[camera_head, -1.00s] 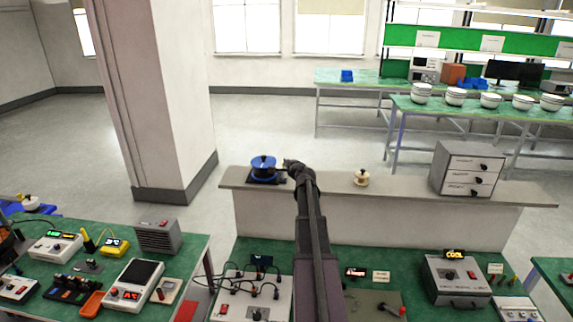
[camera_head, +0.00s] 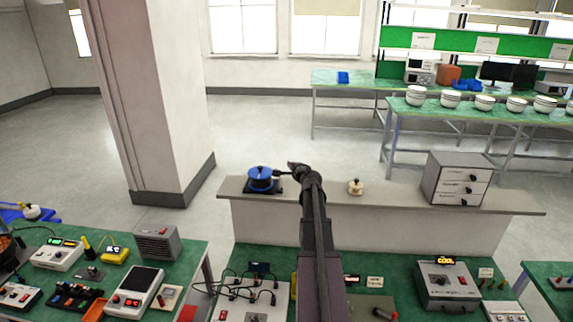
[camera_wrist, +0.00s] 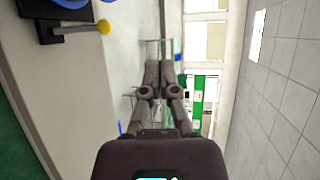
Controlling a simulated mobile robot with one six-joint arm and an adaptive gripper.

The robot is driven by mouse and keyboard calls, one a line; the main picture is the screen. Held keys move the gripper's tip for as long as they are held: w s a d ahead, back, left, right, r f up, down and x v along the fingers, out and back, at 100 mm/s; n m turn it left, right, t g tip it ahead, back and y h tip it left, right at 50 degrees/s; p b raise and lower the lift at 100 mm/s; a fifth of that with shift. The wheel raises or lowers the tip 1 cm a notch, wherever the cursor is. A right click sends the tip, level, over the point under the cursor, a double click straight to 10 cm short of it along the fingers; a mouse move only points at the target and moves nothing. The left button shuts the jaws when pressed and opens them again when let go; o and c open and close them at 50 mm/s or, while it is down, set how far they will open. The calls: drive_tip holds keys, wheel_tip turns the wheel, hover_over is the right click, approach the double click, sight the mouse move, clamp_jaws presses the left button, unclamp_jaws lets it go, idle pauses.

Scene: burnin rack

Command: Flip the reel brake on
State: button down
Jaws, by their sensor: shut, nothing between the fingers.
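The blue reel (camera_head: 260,179) sits on a dark base at the left part of the grey counter. The lever sticks out from the base toward picture right. My gripper (camera_head: 292,166) is just right of the reel and a little higher in the head view. In the wrist view its fingers (camera_wrist: 160,68) are shut and empty, apart from the knob. The lever is hard to make out in the head view.
A cream knobbed object (camera_head: 355,188) and a grey drawer cabinet (camera_head: 459,180) stand on the counter (camera_head: 400,198) to the right. Green benches with instruments and cables lie in front. A white pillar (camera_head: 180,90) rises behind left.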

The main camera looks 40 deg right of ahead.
drive_tip(key=s+r+p, duration=0.3)
drive_tip(key=r+p, duration=0.1)
drive_tip(key=shift+s+a+r, duration=0.15)
drive_tip(key=shift+s+r, duration=0.2)
drive_tip(key=shift+s, duration=0.05)
idle(0.6)
drive_tip(key=w+a+f+n+g+y+b, duration=0.1)
drive_tip(key=a+f+n+g+y+b, duration=0.2)
drive_tip(key=a+f, duration=0.65)
drive_tip(key=w+a+f+n+g+y+b, duration=0.1)
drive_tip(key=a+f+n+y+b, duration=0.35)
drive_tip(key=a, duration=0.95)
drive_tip(key=w+a+f+n+g+y+b, duration=0.1)
drive_tip(key=w+a+f+n+b, duration=0.1)
drive_tip(key=a+f+n+b, duration=0.65)
drive_tip(key=s+a+f+n+g+h+b, duration=0.1)
drive_tip(key=s+a+f+n+g+b, duration=0.2)
drive_tip(key=s+a+f, duration=0.5)
drive_tip(key=s+a+f+n+g+h+b, duration=0.1)
drive_tip(key=s+a+f+n+g+b, duration=0.3)
drive_tip(key=s+a+f, duration=0.5)
drive_tip(key=shift+s+a+f+n+g+b, duration=0.25)
drive_tip(key=shift+a+g+b, duration=0.85)
drive_tip(key=shift+a, duration=2.25)
drive_tip(key=shift+h, duration=0.25)
